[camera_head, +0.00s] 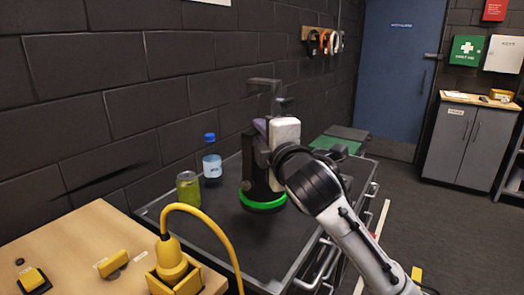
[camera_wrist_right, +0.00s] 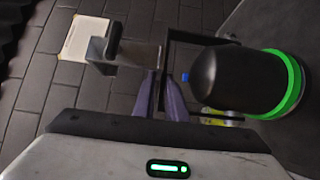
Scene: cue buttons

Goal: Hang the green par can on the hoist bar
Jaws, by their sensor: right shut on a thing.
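The green par can (camera_head: 263,198) is a black can with a bright green ring round its lower end, upright over the dark cart top. I cannot tell whether it touches the top. Its bracket and hook (camera_head: 265,84) rise above my right gripper (camera_head: 261,127). In the right wrist view, the can (camera_wrist_right: 232,78) lies to the right of my gripper's purple fingers (camera_wrist_right: 160,92), which are shut on its bracket, with the hook (camera_wrist_right: 110,50) to the left. My wrist hides part of the can in the head view. No hoist bar is visible, and my left gripper is not in view.
A green can (camera_head: 188,188) and a blue-capped bottle (camera_head: 212,160) stand on the cart (camera_head: 215,215) left of the par can. A wooden bench (camera_head: 70,245) with yellow switches and a yellow-cabled plug (camera_head: 172,262) is at front left. A brick wall runs behind.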

